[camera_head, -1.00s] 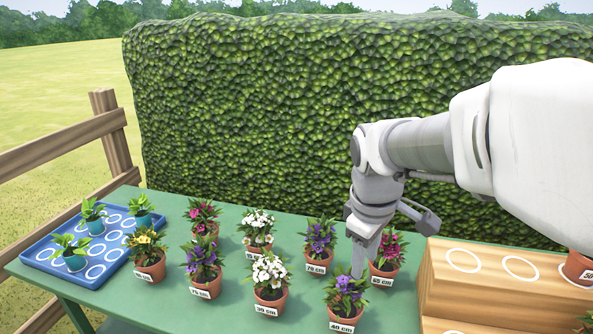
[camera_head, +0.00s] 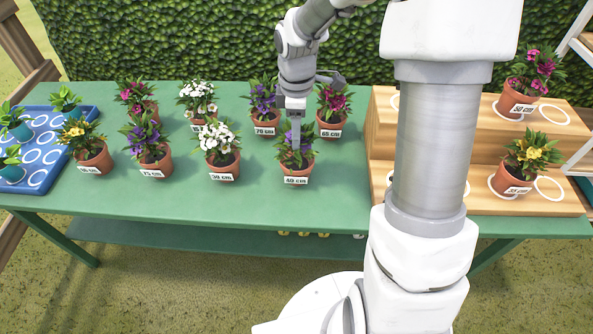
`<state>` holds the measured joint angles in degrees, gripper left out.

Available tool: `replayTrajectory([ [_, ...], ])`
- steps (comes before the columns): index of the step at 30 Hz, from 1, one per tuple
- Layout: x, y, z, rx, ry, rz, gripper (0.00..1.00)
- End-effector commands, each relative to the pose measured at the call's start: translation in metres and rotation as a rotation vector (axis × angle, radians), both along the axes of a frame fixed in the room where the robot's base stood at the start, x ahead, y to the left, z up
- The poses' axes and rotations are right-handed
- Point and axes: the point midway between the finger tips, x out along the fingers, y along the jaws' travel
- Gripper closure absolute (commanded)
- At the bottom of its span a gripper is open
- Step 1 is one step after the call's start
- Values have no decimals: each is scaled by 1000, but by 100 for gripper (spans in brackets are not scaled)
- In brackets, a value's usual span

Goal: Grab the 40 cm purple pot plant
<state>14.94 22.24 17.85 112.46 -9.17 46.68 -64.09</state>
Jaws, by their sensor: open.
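The purple pot plant labelled 40 cm (camera_head: 297,170) stands upright in a terracotta pot at the front of the green table (camera_head: 250,205), right of the white 30 cm plant. My gripper (camera_head: 295,132) points down over it, with its lower end at the purple flowers and leaves. The fingertips are small and partly lost against the foliage, so I cannot tell whether they touch the plant. The gripper is open. The pot rests on the table.
A white-flowered 30 cm plant (camera_head: 218,155) stands close on the left. A purple 70 cm plant (camera_head: 264,112) and a magenta 65 cm plant (camera_head: 331,115) stand behind. A stepped wooden stand (camera_head: 510,205) is at the right, and a blue tray (camera_head: 50,160) at the left.

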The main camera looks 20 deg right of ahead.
Motion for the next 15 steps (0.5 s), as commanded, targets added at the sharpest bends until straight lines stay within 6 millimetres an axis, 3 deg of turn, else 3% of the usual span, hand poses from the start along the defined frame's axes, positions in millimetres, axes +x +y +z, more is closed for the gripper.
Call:
replayTrajectory([
  [3, 0, 0, -22, 1, 2, 0, 55],
  [11, 0, 0, -37, 0, 0, -1, 55],
  [15, 0, 0, -53, 0, 2, -1, 55],
])
